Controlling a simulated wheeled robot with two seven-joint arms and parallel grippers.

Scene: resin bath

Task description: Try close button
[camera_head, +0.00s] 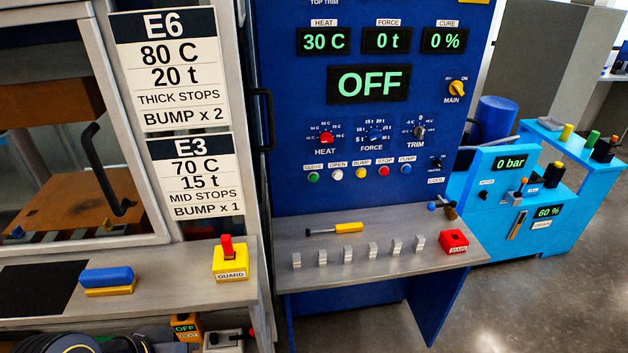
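The close button is a small green round button (313,177) at the left end of the button row on the blue control panel (290,110). A white label sits just above it. To its right are a white open button (337,174), a yellow button (362,173), a red stop button (384,171) and a blue button (406,169). The large display (368,83) reads OFF, and the yellow main switch (456,88) is to its right. Neither gripper shows, and nothing covers the close button.
A grey shelf (400,262) juts out below the panel, bearing a yellow-handled screwdriver (348,228), several metal blocks and a red box (453,241). At left, a yellow guard switch box (230,262) stands on a ledge. A light-blue bench (575,225) stands at right.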

